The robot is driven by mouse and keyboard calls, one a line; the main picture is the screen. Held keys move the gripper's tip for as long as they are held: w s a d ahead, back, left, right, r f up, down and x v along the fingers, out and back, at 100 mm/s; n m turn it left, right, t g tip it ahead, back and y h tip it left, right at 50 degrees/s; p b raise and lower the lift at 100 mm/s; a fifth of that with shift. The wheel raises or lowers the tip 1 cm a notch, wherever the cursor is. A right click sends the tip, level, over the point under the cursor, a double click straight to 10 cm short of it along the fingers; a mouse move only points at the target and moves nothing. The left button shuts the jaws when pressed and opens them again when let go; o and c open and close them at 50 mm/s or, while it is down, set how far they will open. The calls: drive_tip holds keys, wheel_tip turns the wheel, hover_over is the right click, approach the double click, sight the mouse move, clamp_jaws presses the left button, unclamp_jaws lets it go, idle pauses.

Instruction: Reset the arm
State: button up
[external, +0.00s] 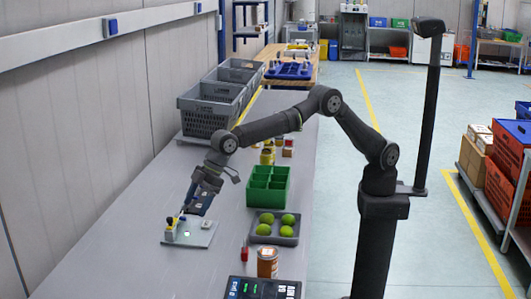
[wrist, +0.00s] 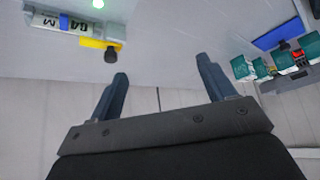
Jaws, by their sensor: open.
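My arm stretches from its column leftward over the grey bench in the external view. My gripper (external: 193,207) points down close to a small light-grey plate (external: 203,238) that carries a white and yellow block (external: 170,231) and a green light. In the wrist view my gripper (wrist: 162,76) has its two dark fingers well apart, with nothing between them. A white labelled block (wrist: 58,23) with a yellow part and a black knob (wrist: 113,51) lies beyond the left finger, apparently apart from it. The exact gap is unclear.
Grey crates (external: 211,108) stand farther back. The wall (external: 85,130) is close on the left.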

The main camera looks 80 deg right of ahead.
drive_tip(key=s+a+f, duration=0.2)
drive_tip(key=a+f, duration=0.4)
drive_tip(key=a, duration=0.4)
drive_tip(key=shift+s, duration=0.4)
